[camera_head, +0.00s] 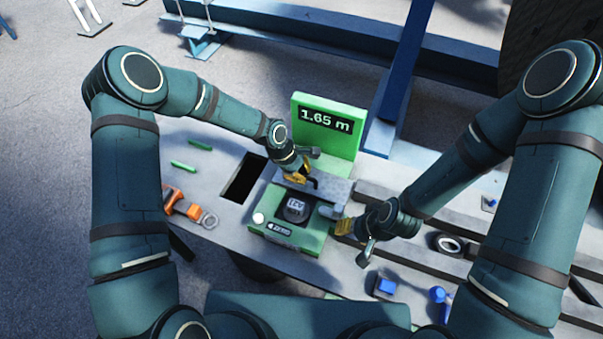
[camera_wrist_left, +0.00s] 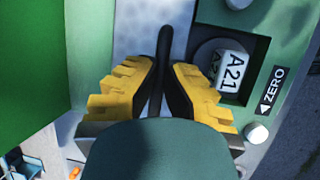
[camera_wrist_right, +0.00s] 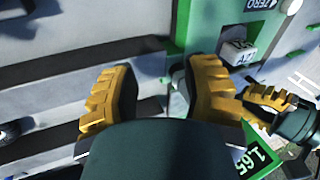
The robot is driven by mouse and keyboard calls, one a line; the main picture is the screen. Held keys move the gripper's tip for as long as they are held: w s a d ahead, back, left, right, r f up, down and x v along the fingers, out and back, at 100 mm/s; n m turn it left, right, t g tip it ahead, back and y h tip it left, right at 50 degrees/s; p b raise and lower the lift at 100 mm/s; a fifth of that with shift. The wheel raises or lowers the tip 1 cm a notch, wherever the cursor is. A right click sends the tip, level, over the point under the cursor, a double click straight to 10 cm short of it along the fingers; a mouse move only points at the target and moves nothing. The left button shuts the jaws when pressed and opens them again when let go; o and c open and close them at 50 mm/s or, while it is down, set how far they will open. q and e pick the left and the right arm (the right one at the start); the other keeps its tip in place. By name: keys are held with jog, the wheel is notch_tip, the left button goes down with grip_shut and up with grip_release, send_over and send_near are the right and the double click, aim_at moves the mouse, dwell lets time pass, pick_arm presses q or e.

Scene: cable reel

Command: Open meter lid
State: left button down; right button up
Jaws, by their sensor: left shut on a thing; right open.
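The green meter (camera_head: 288,238) stands on the workbench, with an upright display panel (camera_head: 326,125) reading 1.65 m behind it. Its grey lid (camera_head: 335,188) stands at the back of the meter body, and a recess with a dark round part and a white marked block (camera_head: 296,204) is uncovered. My left gripper (camera_head: 302,180) is at the lid; in the left wrist view its yellow fingers are shut on a black handle (camera_wrist_left: 163,50) on the grey lid. My right gripper (camera_head: 345,227) is open beside the meter's right side, with part of the meter (camera_wrist_right: 180,80) between and beyond its fingers.
Orange tools (camera_head: 180,203) and green sticks (camera_head: 183,167) lie on the left of the workbench (camera_head: 225,222), near a dark rectangular opening (camera_head: 243,178). A dark ring (camera_head: 447,243) and blue items (camera_head: 385,286) lie to the right. A blue beam (camera_head: 395,85) stands behind.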

pick_arm(q)
jog(key=shift+w+d+r, duration=0.1)
jog(key=shift+w+r, duration=0.05)
jog(key=shift+w, duration=0.05)
jog(key=shift+w+d+r+n+g+y, duration=0.2)
jog(key=shift+w+r+g, duration=0.15)
jog(key=shift+g, duration=0.25)
jog(key=shift+w+d+r+n+g+y, duration=0.15)
jog(key=shift+w+r+g+y, duration=0.1)
jog(key=shift+w+g, duration=0.25)
jog(key=shift+w+d+r+n+g+y+b, duration=0.2)
jog(key=shift+w+g+b, duration=0.3)
jog(key=shift+g, duration=0.4)
jog(key=shift+w+d+r+n+g+y+b, duration=0.2)
jog(key=shift+w+g+b, duration=0.3)
jog(key=shift+g, duration=0.4)
pick_arm(e)
jog(key=shift+f, duration=1.15)
pick_arm(q)
jog(key=shift+a, duration=0.1)
jog(key=c, duration=1)
grip_release()
jog(key=shift+w, duration=0.15)
pick_arm(e)
jog(key=shift+w+f, duration=0.1)
pick_arm(q)
jog(key=shift+r, duration=0.15)
